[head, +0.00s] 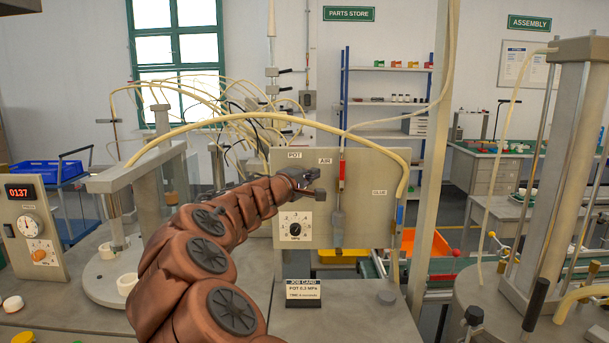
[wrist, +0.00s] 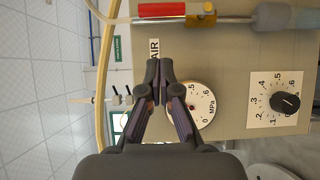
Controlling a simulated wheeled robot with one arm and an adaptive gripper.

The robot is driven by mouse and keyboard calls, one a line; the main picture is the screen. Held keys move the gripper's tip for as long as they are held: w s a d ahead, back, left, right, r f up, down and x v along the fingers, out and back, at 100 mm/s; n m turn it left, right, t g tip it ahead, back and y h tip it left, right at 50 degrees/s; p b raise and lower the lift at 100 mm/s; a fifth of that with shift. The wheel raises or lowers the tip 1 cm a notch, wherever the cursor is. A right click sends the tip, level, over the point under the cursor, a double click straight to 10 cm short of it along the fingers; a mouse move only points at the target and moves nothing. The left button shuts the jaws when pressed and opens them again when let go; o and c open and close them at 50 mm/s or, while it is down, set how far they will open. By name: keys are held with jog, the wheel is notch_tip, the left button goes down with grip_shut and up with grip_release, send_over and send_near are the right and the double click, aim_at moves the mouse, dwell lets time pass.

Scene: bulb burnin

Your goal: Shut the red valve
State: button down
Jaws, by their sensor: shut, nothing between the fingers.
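A pressure gauge (wrist: 192,104) is partly behind my fingers. A black regulator knob (head: 295,229) is below on the panel. A blue handle (head: 399,214) is at the panel's right, under GLUE. A job card (head: 304,292) stands on the bench. A hose (head: 270,119) arches above.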

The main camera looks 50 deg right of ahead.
aim_at(342, 170)
jog(key=s+d+p, duration=0.1)
jog(key=s+d, duration=0.1)
jog(key=d, duration=0.3)
jog(key=shift+s+d+p, duration=0.2)
jog(key=shift+d+p, duration=0.15)
jog(key=shift+d, duration=0.05)
jog(key=shift+s+d+r+m+y, duration=0.25)
jog(key=shift+s+m+y, duration=0.15)
jog(key=shift+m, duration=0.3)
dwell(0.3)
jog(key=s+d+f+m+t+y+b, duration=0.3)
jog(key=s+d+m+t+y, duration=0.2)
jog(key=m+y, duration=0.3)
jog(key=shift+s+d+f+m+t+y, duration=0.15)
jog(key=shift+s+f+m+t+y, duration=0.15)
jog(key=shift+s+m, duration=0.65)
dwell(0.4)
jog(key=shift+w, duration=0.15)
dwell(0.5)
